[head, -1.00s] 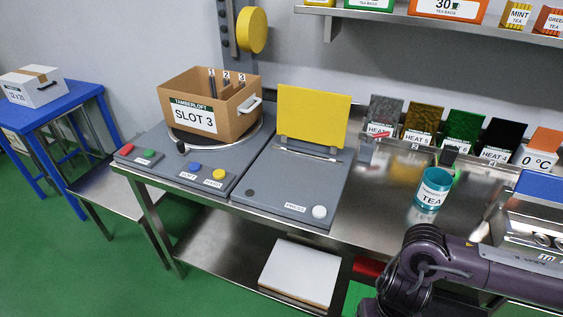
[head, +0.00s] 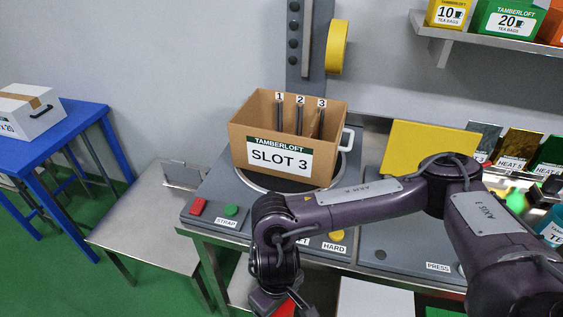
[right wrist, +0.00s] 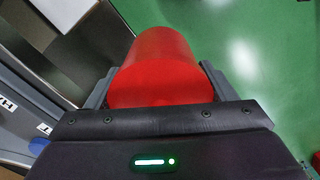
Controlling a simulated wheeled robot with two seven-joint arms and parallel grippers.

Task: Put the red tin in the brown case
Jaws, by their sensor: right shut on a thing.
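The red tin (right wrist: 155,68) is held between the two fingers of my right gripper (right wrist: 158,85) in the right wrist view. In the head view only a bit of the red tin (head: 284,309) shows at the bottom edge, below my right wrist. The gripper is in front of the bench's front edge, lower than the bench top. The brown case (head: 237,139) stands open on the round plate of the bench, with a "SLOT 3" label and dividers marked 1, 2 and 3. Its inside is partly hidden. My left gripper is not in view.
A grey panel carries red, green and yellow buttons in front of the case. A yellow press lid (head: 425,148) stands to the right, partly behind my arm. A blue table (head: 85,118) with a white box (head: 28,112) is at left. A yellow disc (head: 337,46) hangs behind the case.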

